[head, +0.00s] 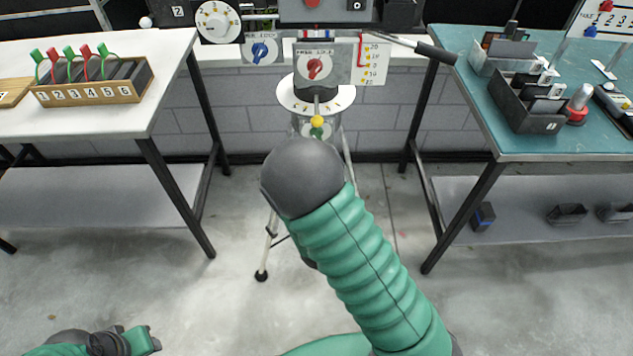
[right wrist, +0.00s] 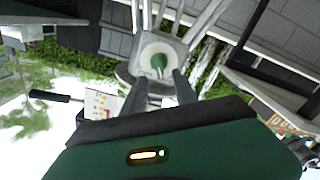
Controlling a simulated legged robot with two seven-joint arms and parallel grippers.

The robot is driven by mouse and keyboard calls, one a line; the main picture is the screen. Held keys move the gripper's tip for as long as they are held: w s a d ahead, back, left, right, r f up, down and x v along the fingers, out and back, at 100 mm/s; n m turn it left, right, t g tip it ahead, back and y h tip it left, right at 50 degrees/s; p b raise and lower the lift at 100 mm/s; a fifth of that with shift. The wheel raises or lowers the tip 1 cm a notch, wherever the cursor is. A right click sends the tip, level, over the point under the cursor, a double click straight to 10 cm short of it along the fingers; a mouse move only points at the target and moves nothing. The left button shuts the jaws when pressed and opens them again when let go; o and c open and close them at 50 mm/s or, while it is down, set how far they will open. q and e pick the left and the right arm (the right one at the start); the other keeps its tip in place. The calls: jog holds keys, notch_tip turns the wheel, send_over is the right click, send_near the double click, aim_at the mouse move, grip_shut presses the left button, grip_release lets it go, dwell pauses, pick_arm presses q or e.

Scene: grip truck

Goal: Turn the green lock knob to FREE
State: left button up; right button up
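The green lock knob (head: 317,132) shows just below a yellow ball on the tripod-mounted apparatus in the head view. In the right wrist view the green knob (right wrist: 158,63) stands on a pale round disc. My right gripper (right wrist: 162,80) is open, with its two dark fingertips just short of the knob, one to either side; I see no contact. In the head view my right arm's grey joint hides that gripper. My left gripper (head: 148,341) is low at the left, away from the apparatus; its opening is unclear. The knob's markings are not readable.
A red knob (head: 316,67) on a FREE/LOCK plate and a blue knob (head: 261,51) sit above. A dark handle (head: 436,53) sticks out right. A white table (head: 160,60) stands left, a teal-topped table (head: 470,85) right. Tripod legs (head: 270,245) stand on open floor.

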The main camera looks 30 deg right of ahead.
jog(key=p+v, duration=0.6)
jog(key=v, duration=0.4)
jog(key=shift+w+f, duration=0.15)
